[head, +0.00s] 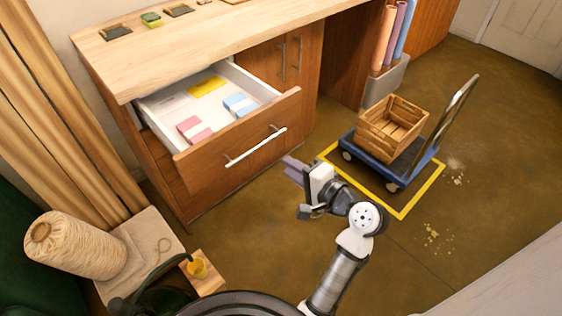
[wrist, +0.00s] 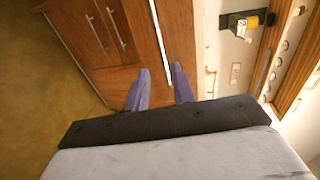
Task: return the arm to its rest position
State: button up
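My gripper (head: 294,170) is in front of the open drawer and to the right of its handle in the head view, with nothing between its fingers. In the wrist view its two purple fingers (wrist: 160,88) stand apart with a clear gap. My arm reaches up from the bottom of the head view, bent at the joint behind the gripper.
The drawer (head: 240,127) stands open, holding a pink-and-white item (head: 194,129), a blue-and-white item (head: 239,105) and a yellow card (head: 206,87). Right of my arm, a blue cart (head: 403,166) carries a wooden crate (head: 391,127). A twine spool (head: 75,245) lies at left.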

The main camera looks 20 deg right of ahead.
jog(key=shift+s+d, duration=0.1)
jog(key=shift+s, duration=0.15)
dwell(0.3)
